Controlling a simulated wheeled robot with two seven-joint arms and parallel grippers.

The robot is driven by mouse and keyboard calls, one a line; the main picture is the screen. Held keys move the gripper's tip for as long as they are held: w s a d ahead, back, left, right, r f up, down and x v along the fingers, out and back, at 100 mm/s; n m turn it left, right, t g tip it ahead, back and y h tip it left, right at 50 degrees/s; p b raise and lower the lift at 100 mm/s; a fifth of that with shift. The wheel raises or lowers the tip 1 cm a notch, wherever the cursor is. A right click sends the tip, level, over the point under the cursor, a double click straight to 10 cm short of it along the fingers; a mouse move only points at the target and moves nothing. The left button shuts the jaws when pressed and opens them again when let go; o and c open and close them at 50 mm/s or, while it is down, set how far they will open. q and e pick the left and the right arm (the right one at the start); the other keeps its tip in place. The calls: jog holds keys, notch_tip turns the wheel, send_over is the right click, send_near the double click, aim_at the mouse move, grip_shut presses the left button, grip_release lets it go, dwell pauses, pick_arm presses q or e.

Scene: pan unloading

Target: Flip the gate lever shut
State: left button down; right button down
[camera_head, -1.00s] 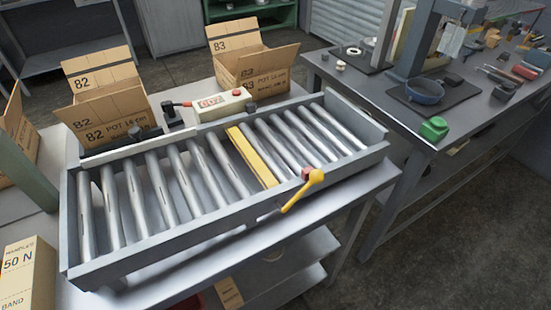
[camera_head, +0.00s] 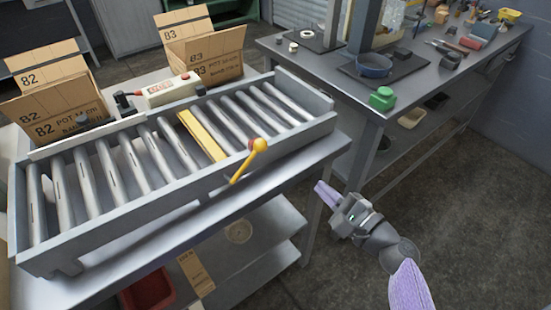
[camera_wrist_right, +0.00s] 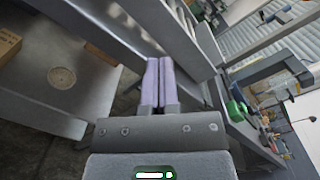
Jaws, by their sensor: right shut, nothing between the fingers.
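The gate lever (camera_head: 249,161) is yellow with a round knob and a red part near its top. It stands on the front wall of the roller conveyor (camera_head: 150,224), tilted up to the right. A yellow gate bar (camera_head: 202,136) lies across the rollers behind it. My right gripper (camera_head: 322,191) has lilac fingers and is shut and empty. It is to the right of the lever and lower in the picture, apart from it, in front of the bench. Its closed fingers also show in the right wrist view (camera_wrist_right: 158,82). My left gripper is not in view.
Open cartons marked 82 (camera_head: 62,112) and 83 (camera_head: 212,55) stand behind the conveyor, near a control box (camera_head: 173,90). A second table (camera_head: 400,95) at the right holds a green object (camera_head: 382,98) and tools. Floor is open between the benches.

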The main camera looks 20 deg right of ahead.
jog(key=shift+r, duration=0.45)
jog(key=w+a, duration=0.2)
jog(key=w, duration=0.1)
jog(key=w+a+r+p, duration=0.1)
jog(key=w+a, duration=0.1)
jog(key=w, duration=0.1)
jog(key=w+a+r, duration=0.1)
jog(key=w+a, duration=0.1)
jog(key=w, duration=0.1)
jog(key=shift+r+p, duration=0.15)
jog(key=shift+p, duration=0.25)
jog(key=shift+a+r, duration=0.2)
jog(key=shift+a, duration=0.3)
jog(key=shift+r, duration=0.1)
